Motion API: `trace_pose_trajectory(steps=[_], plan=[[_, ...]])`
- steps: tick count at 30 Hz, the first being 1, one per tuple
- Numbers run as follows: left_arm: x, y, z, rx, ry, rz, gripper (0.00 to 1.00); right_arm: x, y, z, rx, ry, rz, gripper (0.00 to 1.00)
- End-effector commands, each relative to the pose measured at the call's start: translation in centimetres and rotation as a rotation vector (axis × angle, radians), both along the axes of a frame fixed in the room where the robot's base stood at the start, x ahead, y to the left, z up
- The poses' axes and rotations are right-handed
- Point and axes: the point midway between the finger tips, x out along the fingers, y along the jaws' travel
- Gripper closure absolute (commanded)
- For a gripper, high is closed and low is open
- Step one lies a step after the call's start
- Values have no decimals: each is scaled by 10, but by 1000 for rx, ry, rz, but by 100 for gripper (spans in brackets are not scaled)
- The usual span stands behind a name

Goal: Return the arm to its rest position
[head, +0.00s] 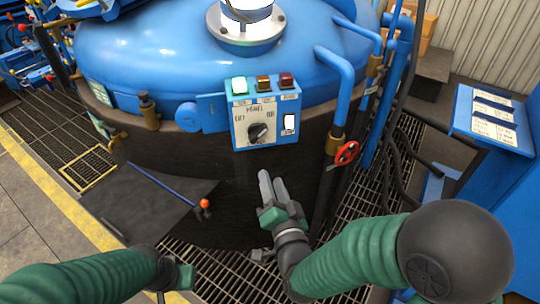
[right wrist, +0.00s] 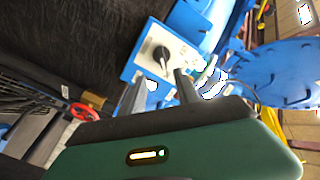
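My right arm reaches in from the lower right of the head view. Its gripper (head: 272,182) points up in front of the dark furnace wall, below the control box (head: 266,118) and apart from it. In the right wrist view, its two grey fingers (right wrist: 160,88) stand apart with nothing between them. The control box, with its dark rotary knob (head: 258,132), shows beyond the fingertips there. My left arm comes in at the lower left of the head view. Only part of its gripper (head: 178,277) shows, low over the grating, and its fingers are not clear.
The blue furnace lid (head: 170,50) fills the top. Blue pipes and a red valve wheel (head: 347,153) stand right of my right gripper. A blue rod with an orange end (head: 204,203) lies left. A blue console (head: 492,118) stands far right.

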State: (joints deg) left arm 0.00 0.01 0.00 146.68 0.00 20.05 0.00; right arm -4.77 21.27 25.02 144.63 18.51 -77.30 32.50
Motion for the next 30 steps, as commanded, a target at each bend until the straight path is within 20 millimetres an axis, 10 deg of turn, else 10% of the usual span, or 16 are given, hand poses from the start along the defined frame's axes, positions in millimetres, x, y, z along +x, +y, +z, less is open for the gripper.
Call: trace_pose_trajectory(steps=[5,11,21,25,30], plan=[[0,0,0,0,0,0,100,2,-3,-7,-36,35,6,62],[0,0,0,0,0,0,100,-10,-42,-76,-341,376,81,62],[0,0,0,0,0,0,100,-123,-139,-151,-719,998,298,62],[0,0,0,0,0,0,100,-176,-168,-155,-777,1190,391,62],[1,0,72,0,-1,0,100,-174,-165,-85,-777,1186,393,62]])
